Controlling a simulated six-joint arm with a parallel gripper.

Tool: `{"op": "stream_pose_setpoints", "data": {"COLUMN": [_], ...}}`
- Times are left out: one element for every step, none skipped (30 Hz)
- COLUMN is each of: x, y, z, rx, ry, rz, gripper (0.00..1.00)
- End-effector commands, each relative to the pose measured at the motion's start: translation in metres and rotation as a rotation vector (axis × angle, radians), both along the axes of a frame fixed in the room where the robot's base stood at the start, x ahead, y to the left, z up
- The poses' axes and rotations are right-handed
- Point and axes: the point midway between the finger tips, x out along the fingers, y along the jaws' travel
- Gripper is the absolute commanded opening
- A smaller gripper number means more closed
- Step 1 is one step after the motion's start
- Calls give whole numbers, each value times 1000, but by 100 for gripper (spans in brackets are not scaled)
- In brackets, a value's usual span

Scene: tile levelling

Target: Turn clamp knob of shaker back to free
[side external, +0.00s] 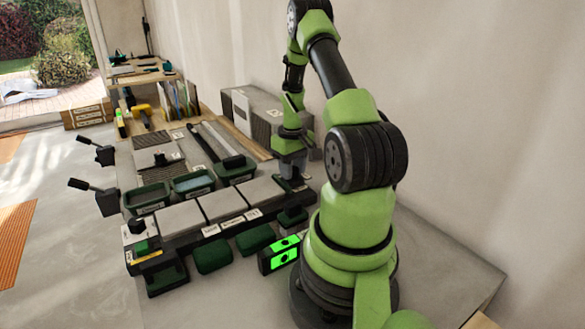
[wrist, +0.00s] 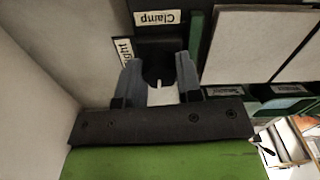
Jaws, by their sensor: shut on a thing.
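In the wrist view, a dark round knob (wrist: 157,66) with a white pointer mark sits next to a label reading "Clamp" (wrist: 157,18). The pointer shows toward the bottom of the picture. My gripper (wrist: 160,72) has one finger on each side of the knob and is shut on it. In the side external view, my gripper (side external: 293,180) is low at the right end of the row of grey tiles. The knob is hard to make out there behind my fingers. I cannot tell which dark part is the shaker's body.
A row of grey tiles (side external: 225,204) lies on a dark base left of my gripper, with green trays (side external: 193,183) behind it. Green pads (side external: 212,255) and a device with bright green screens (side external: 280,256) stand in front. A wall rises close to my arm.

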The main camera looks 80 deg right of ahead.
Motion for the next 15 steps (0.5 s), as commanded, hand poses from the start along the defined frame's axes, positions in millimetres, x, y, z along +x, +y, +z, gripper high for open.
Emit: {"op": "stream_pose_setpoints", "data": {"x": [0,0,0,0,1,1,1,1,1,1,1,1,1,1,1], "y": [-2,-2,-2,-2,-2,-2,-2,-2,-2,-2,-2,-2,-2,-2,-2], "z": [1,1,1,1,1,1,1,1,1,1,1,1,1,1,1], "rx": [-6,-6,-6,-6,-6,-6,-6,-7,-7,-7,-7,-7,-7,-7,-7], "ry": [-3,-3,-3,-3,-3,-3,-3,-2,-2,-2,-2,-2,-2,-2,-2], "rz": [27,41,61,74,86,100,110,118,127,134,139,145,149,151,154], "gripper": [9,9,9,9,9,9,9,9,9,9,9,9,9,9,9]}}
